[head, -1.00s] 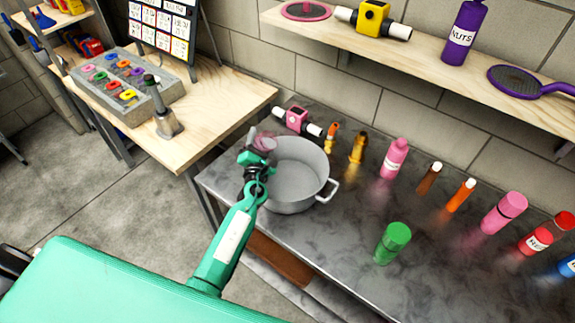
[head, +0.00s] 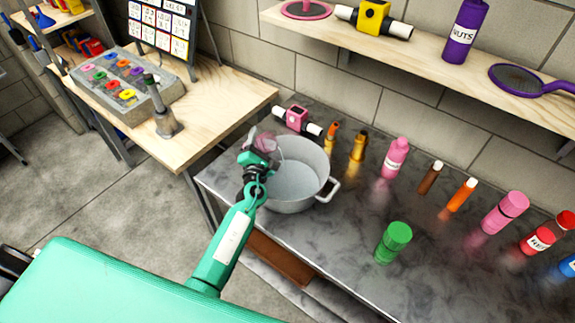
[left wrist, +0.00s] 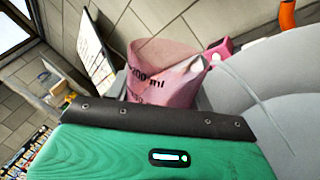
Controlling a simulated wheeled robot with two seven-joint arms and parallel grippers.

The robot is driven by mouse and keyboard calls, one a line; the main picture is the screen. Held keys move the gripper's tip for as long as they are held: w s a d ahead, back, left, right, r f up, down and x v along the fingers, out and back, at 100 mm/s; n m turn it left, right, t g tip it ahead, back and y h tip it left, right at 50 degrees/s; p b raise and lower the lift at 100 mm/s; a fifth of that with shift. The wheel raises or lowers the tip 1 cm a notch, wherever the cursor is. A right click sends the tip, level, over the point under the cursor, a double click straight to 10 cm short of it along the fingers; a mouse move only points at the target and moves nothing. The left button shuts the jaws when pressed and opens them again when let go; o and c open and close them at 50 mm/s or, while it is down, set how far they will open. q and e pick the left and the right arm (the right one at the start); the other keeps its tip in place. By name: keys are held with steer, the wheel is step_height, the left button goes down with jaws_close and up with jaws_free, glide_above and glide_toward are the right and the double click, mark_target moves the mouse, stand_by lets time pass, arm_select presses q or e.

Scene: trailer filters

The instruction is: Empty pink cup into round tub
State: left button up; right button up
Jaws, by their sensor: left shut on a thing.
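The pink cup (head: 265,143) is translucent and held tilted at the upper left rim of the round grey tub (head: 312,158). It also shows in the left wrist view (left wrist: 160,82), with "200 ml" printed on its side. My left gripper (head: 257,159) is shut on the cup. In the left wrist view a thin pale stream (left wrist: 240,80) arcs from the cup's lip toward the tub (left wrist: 292,105). A pale, flat surface that looks like liquid shows inside the tub. My right gripper is not in view.
A pink valve-like part (head: 297,118) lies behind the tub. Several bottles and tubes stand to the right, including a green one (head: 393,242). A shelf (head: 430,50) runs above. A wooden table (head: 200,125) stands at the left. The front countertop is mostly clear.

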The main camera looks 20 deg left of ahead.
mark_target(271, 139)
arm_select(q)
steer(key=shift+f+m, duration=0.1)
steer(key=shift+m, duration=0.2)
steer(key=shift+r+m, duration=0.45)
steer(key=shift+m, duration=0.55)
stand_by(0.5)
steer(key=shift+d+f+m+h, duration=0.15)
steer(key=shift+f+m+h, duration=0.3)
steer(key=shift+m, duration=0.45)
stand_by(0.7)
steer(key=shift+w+d+r+m+t+p, duration=0.15)
steer(key=shift+d+r+m+p, duration=0.15)
steer(key=shift+d+m, duration=0.2)
steer(key=shift+d+r+m+t+p, duration=0.2)
steer(key=shift+d+m+p, duration=0.2)
steer(key=shift+m, duration=0.2)
stand_by(0.6)
steer(key=shift+d+r+m+h+p, duration=0.2)
steer(key=shift+r+m+h+p, duration=0.15)
steer(key=shift+m+h+p, duration=0.5)
stand_by(0.5)
steer(key=shift+d+f+m, duration=0.25)
steer(key=shift+f+m, duration=0.2)
steer(key=shift+m, duration=0.7)
stand_by(0.4)
